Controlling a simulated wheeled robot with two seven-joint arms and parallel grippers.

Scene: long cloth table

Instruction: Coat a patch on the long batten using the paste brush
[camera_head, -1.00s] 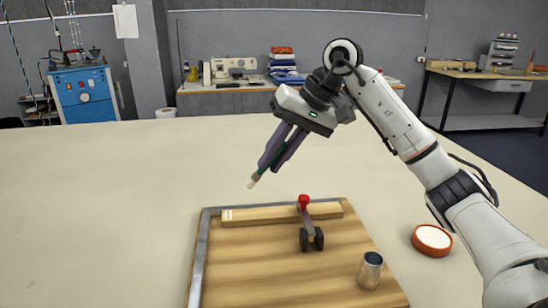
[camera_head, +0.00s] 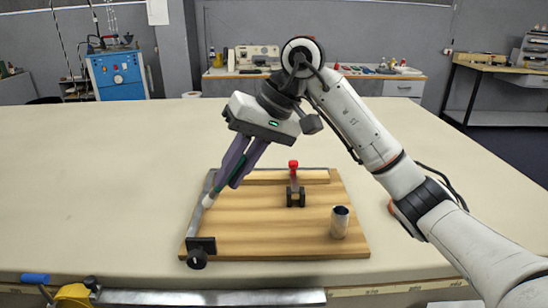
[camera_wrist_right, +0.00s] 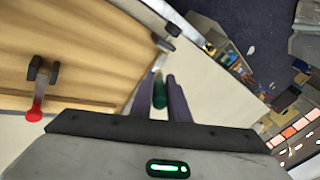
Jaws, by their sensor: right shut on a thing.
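The long batten (camera_head: 308,177) is a pale wooden strip along the far edge of a wooden board (camera_head: 265,233). A red-handled clamp (camera_head: 293,176) stands across it. My right gripper (camera_head: 232,180) is shut on the paste brush (camera_head: 207,201), which has a green handle and a pale tip. The brush slants down to the left. Its tip appears over the board's left metal rail, left of the batten; I cannot tell whether it touches. The brush handle (camera_wrist_right: 160,92) shows between the fingers in the right wrist view, with the batten (camera_wrist_right: 85,103) at left. My left gripper is out of view.
A metal cup (camera_head: 340,222) stands on the board's right part. A black clamp-like fitting (camera_head: 200,248) sits at the near left corner. An orange-rimmed round thing is partly hidden behind my right arm. The cloth table (camera_head: 90,190) is clear at left.

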